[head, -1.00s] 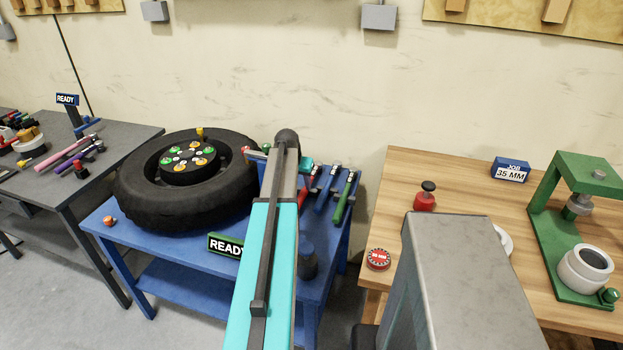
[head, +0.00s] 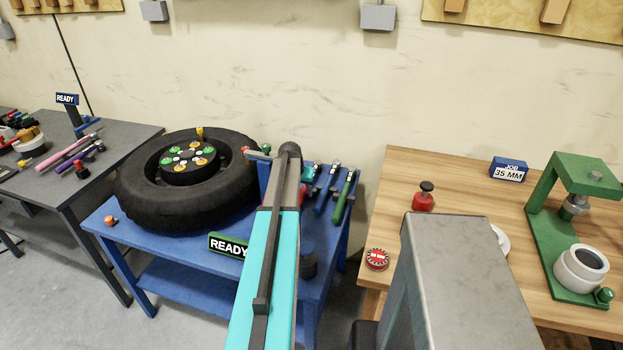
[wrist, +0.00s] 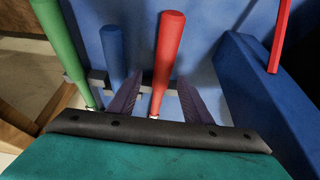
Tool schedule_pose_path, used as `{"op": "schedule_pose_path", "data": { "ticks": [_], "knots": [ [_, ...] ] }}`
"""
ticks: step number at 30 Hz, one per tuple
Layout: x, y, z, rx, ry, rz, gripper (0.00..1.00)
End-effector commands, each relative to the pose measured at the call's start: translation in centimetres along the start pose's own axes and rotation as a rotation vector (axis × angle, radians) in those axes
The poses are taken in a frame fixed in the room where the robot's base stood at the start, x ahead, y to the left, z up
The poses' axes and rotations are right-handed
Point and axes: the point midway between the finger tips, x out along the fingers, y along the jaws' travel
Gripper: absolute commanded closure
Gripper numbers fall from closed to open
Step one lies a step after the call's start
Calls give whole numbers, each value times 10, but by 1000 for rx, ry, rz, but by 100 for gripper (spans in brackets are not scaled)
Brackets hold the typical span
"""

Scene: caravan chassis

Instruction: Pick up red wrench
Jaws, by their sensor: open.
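The red wrench (wrist: 168,50) shows in the wrist view with its red handle pointing away and its lower end between my fingers. My gripper (wrist: 157,98) is open, with one dark finger on each side of the wrench. I cannot tell whether either finger touches it. In the head view my gripper's teal body (head: 309,174) is above the right part of the blue workbench, and my arm hides most of the red wrench.
A blue wrench (wrist: 113,50) and a green wrench (wrist: 62,45) lie to the left in the wrist view. A second red bar (wrist: 279,35) is at the right. A tire (head: 150,205) lies on the blue workbench (head: 180,252). A wooden table (head: 400,180) stands to the right.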

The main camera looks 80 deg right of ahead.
Motion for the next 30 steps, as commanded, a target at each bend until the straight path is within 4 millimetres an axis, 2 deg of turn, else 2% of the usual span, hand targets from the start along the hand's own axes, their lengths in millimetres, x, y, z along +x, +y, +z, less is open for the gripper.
{"op": "schedule_pose_path", "data": {
  "ticks": [5, 18, 30],
  "knots": [
    [8, -1, -2, -1, -1, 0, 55],
    [48, -3, -1, -1, 0, 0, 55],
    [51, -3, 0, -2, 0, -1, 55]
  ]
}}
